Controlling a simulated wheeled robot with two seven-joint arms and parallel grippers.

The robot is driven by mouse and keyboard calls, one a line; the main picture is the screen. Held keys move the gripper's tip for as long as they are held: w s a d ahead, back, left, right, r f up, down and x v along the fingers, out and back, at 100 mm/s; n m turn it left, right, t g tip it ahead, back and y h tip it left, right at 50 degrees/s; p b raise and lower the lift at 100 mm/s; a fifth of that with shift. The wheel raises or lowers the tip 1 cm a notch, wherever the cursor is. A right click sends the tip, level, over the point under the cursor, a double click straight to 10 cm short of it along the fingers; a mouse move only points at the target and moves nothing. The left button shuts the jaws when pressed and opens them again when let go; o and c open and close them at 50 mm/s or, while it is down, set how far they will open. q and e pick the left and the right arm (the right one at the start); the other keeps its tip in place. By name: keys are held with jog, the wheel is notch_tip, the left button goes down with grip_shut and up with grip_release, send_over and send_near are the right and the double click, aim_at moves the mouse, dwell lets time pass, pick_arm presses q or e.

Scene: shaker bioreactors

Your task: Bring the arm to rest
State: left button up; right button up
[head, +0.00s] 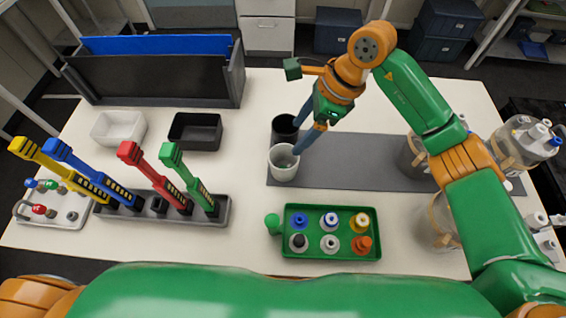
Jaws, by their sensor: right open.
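My right arm (415,95), green and orange, reaches in from the right over the table and bends back towards its middle. My right gripper (298,138) has its two blue fingers spread apart and pointing down. The fingers hang close by a dark cup (284,124) and a light grey cup (284,170), which stand at the left end of a grey mat. I see nothing held between the fingers. Whether a fingertip touches or enters a cup, I cannot tell. My left gripper is out of view.
A green tray (330,255) of capped bottles stands in front. A rack (225,214) of pipettes stands left. Black (196,143) and white (103,140) bins lie behind it. Large vessels (412,158) stand under my right arm. The grey mat (350,165) is bare in the middle.

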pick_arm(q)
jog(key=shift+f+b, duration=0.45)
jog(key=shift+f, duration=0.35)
pick_arm(e)
jog(key=v, duration=0.4)
jog(key=shift+d+r, duration=0.15)
jog(key=shift+r, duration=0.15)
